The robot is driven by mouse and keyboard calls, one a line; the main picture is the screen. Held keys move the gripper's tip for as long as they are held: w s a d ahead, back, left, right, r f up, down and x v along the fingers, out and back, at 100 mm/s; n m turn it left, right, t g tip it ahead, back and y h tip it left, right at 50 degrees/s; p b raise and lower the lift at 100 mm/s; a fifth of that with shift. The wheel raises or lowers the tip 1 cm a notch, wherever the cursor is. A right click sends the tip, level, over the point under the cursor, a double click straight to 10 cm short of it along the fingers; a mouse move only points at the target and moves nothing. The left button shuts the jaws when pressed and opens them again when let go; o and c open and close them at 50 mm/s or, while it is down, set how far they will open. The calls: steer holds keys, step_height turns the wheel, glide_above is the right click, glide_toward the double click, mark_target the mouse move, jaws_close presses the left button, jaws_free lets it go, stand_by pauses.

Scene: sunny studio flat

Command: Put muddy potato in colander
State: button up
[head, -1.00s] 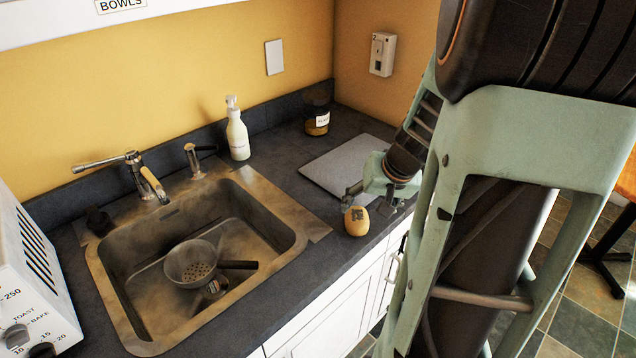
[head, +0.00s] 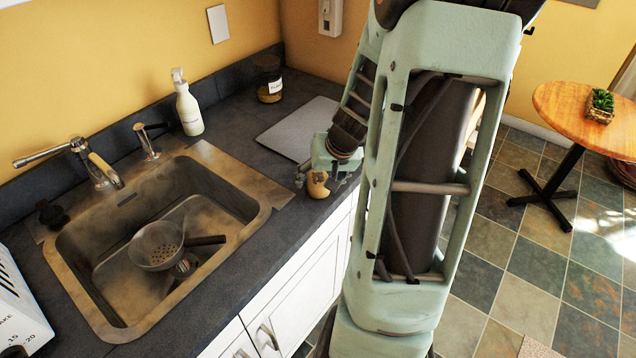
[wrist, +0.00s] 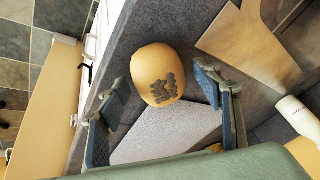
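The muddy potato (head: 317,188) is yellow-tan and sits on the dark counter near its front edge, right of the sink. In the wrist view its dark mud patch shows on the potato (wrist: 150,62). My gripper (head: 318,179) is at the potato, partly covering it in the head view. In the wrist view my gripper (wrist: 163,80) has its fingers apart, one on each side of the potato, with small gaps visible. The colander (head: 157,232) is a grey strainer with a dark handle, standing in the sink basin (head: 107,290).
A grey board (head: 290,132) lies behind the potato. A soap bottle (head: 188,110), a labelled jar (head: 269,80) and the faucet (head: 95,165) stand along the back. The counter between sink and potato is clear.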

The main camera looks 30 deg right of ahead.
steer(key=c, duration=1.4)
steer(key=shift+c, duration=0.2)
steer(key=shift+r, duration=0.2)
